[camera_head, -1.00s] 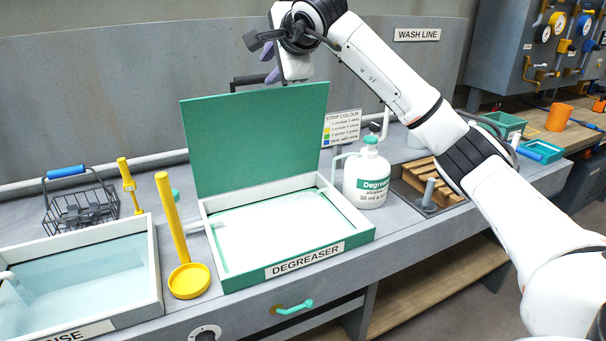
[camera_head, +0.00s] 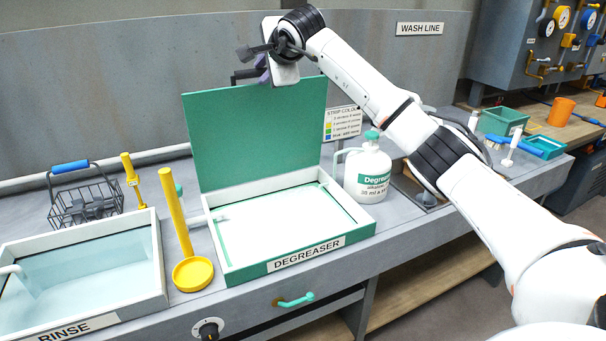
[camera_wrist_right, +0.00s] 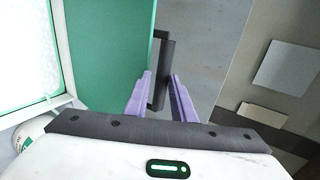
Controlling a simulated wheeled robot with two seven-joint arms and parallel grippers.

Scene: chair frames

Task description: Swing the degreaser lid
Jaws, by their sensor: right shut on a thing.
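The green degreaser lid (camera_head: 250,135) stands raised, about upright, along the back edge of the white-rimmed degreaser tank (camera_head: 222,272). The tank is open and its pale liquid shows. The lid's dark bar handle (camera_head: 236,80) sticks out near the lid's top edge, behind it in the head view. My right gripper (camera_head: 263,76) is at the lid's top edge. In the right wrist view its purple fingers (camera_wrist_right: 160,92) stand on either side of the dark handle (camera_wrist_right: 165,65) and are shut on it, beside the green lid face (camera_wrist_right: 112,50). My left gripper is not in view.
A white degreaser jug (camera_head: 368,180) stands right of the tank. A yellow post with a dish (camera_head: 193,274) and the rinse tank (camera_head: 80,310) are to the left, with a wire basket (camera_head: 85,205) behind. A grey wall (camera_head: 120,80) rises behind the lid.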

